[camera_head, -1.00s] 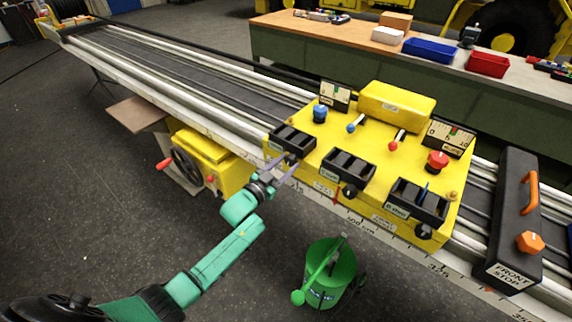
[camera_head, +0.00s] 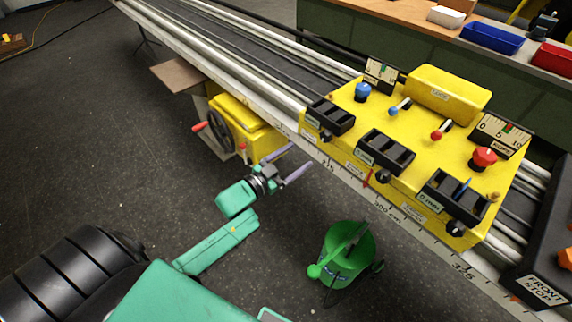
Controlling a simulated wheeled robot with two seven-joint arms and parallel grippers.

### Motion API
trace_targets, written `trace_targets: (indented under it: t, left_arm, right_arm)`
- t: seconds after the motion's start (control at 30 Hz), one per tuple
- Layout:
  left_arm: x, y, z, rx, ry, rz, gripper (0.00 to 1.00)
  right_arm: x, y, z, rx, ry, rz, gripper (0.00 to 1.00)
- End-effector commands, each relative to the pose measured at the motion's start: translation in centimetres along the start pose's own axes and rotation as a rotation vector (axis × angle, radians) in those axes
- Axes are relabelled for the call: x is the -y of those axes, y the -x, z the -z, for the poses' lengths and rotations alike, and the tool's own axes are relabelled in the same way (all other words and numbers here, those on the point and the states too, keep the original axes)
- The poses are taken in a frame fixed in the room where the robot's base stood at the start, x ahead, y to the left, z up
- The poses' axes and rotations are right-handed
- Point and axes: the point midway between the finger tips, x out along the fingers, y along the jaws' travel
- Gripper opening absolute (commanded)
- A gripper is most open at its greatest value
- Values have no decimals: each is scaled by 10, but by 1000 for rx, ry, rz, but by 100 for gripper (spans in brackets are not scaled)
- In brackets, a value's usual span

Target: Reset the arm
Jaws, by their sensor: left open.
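My left arm (camera_head: 215,245) is green and reaches in from the lower left. My left gripper (camera_head: 297,160) is open and empty, its two purple-grey fingers spread apart. It is in front of the rail, below the left end of the yellow control box (camera_head: 415,140). The box sits on the rail and carries black slotted blocks, a blue knob (camera_head: 362,91), a red knob (camera_head: 483,157) and two small levers. My right gripper is not in view.
A long rail (camera_head: 220,70) runs from upper left to lower right. A yellow handwheel unit (camera_head: 240,128) hangs below it. A green bucket (camera_head: 349,262) stands on the floor. The black front stop (camera_head: 548,250) is at right. A workbench (camera_head: 400,65) with blue and red bins stands behind.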

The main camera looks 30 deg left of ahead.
Motion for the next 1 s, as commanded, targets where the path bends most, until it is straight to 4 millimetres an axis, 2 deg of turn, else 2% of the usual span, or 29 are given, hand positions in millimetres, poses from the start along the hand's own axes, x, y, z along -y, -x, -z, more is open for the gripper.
trace_targets:
  t: [0.1,0.23,0.77,0.87,0.97,1.0]
  left_arm:
    - [-1,26,-3,3,0,-1,82]
    - [0,40,-1,1,0,-1,82]
    - [0,42,-3,7,1,2,82]
    - [1,46,-33,78,14,20,82]
    - [-1,64,-104,247,46,54,82]
    - [-5,76,-138,335,64,68,82]
  right_arm:
    - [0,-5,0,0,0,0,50]
    - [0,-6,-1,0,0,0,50]
    - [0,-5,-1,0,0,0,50]
    - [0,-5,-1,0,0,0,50]
    - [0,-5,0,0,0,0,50]
    - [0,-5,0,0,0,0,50]
